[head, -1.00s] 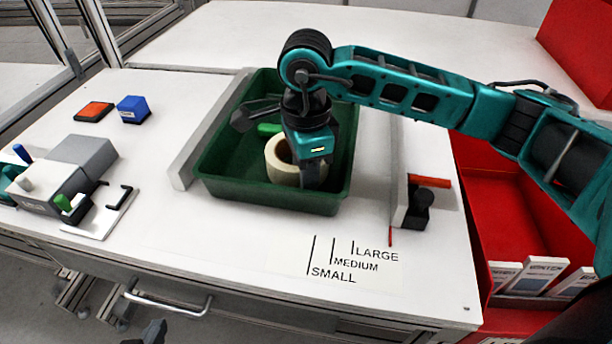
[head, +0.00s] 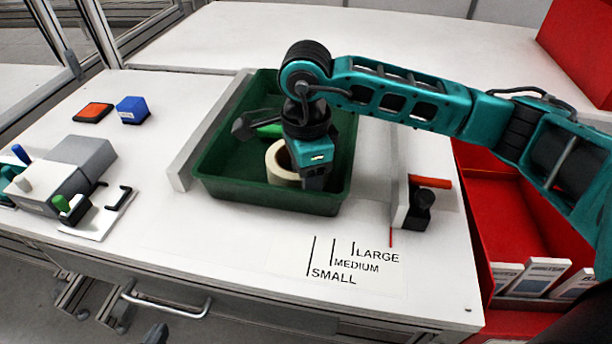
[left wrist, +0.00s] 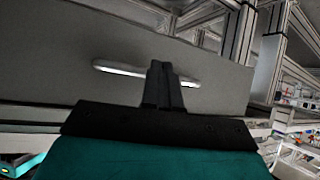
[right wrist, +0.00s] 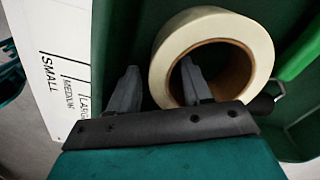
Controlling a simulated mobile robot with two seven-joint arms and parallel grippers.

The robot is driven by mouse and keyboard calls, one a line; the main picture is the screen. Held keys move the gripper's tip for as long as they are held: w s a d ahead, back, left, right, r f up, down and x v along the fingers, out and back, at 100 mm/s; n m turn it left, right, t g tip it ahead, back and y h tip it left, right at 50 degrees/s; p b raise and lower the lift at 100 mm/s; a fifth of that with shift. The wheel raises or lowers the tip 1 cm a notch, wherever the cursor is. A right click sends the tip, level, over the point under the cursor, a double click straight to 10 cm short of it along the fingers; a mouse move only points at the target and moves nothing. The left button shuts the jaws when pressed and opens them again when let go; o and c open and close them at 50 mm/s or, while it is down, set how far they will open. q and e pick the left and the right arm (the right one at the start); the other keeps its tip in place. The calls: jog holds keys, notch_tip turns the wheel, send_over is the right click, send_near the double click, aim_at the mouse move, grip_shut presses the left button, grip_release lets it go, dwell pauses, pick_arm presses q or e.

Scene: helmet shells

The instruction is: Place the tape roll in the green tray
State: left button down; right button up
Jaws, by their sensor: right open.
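The cream tape roll (head: 275,165) is inside the green tray (head: 270,197), near its front wall. My right gripper (head: 314,180) reaches down into the tray at the roll. In the right wrist view the gripper (right wrist: 160,66) is open, with one finger in the hole of the roll (right wrist: 232,28) and the other outside, so the roll's wall lies between them. Whether the roll touches the tray floor is hidden. My left gripper (head: 155,335) barely shows at the bottom edge. In the left wrist view its fingers (left wrist: 163,68) are together and empty.
A green-handled item (head: 268,131) lies in the tray. A grey bar (head: 205,140) runs along its left side. A red-handled black fixture (head: 420,200) stands to the right. Blue (head: 132,110) and orange (head: 93,112) blocks and a grey fixture (head: 80,160) are left.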

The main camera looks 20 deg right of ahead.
jog(key=shift+r, duration=0.3)
notch_tip(320, 180, up, 12)
jog(key=p, duration=0.1)
jog(key=shift+f, duration=0.15)
